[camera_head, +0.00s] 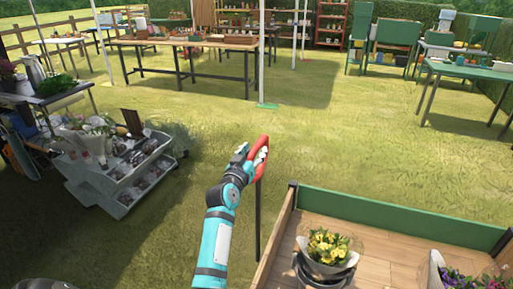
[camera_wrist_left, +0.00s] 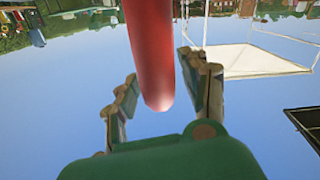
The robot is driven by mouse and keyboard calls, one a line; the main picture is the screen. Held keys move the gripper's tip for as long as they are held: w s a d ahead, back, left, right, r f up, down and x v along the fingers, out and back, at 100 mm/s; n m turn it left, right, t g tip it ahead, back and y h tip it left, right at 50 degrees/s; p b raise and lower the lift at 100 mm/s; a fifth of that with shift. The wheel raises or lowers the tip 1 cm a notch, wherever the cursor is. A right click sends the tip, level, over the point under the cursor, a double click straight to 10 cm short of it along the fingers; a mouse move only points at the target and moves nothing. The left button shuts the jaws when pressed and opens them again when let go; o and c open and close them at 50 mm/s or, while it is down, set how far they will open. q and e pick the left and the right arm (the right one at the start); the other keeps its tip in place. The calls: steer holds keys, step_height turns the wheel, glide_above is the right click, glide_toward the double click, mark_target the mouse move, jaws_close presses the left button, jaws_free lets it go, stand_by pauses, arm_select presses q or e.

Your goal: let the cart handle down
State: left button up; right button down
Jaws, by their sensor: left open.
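The cart handle has a red loop grip (camera_head: 262,150) on top of a dark upright bar (camera_head: 258,220). It stands near the left side of the cart (camera_head: 400,218), which has a green end board and a wooden floor. My left gripper (camera_head: 250,155) is at the red grip. In the left wrist view my gripper's fingers (camera_wrist_left: 160,90) are open and apart, with the red grip (camera_wrist_left: 153,50) reaching down between them. I cannot tell whether either finger touches it. My right gripper is not in view.
Inside the cart stand a bucket of yellow flowers (camera_head: 328,248) and a bunch of purple flowers (camera_head: 470,278). A grey tiered stand (camera_head: 120,180) is on the left. A long wooden table (camera_head: 190,43) and a green table (camera_head: 470,70) stand farther back. The grass between is clear.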

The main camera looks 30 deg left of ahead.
arm_select(q)
steer(key=shift+x, duration=1.15)
jaws_close()
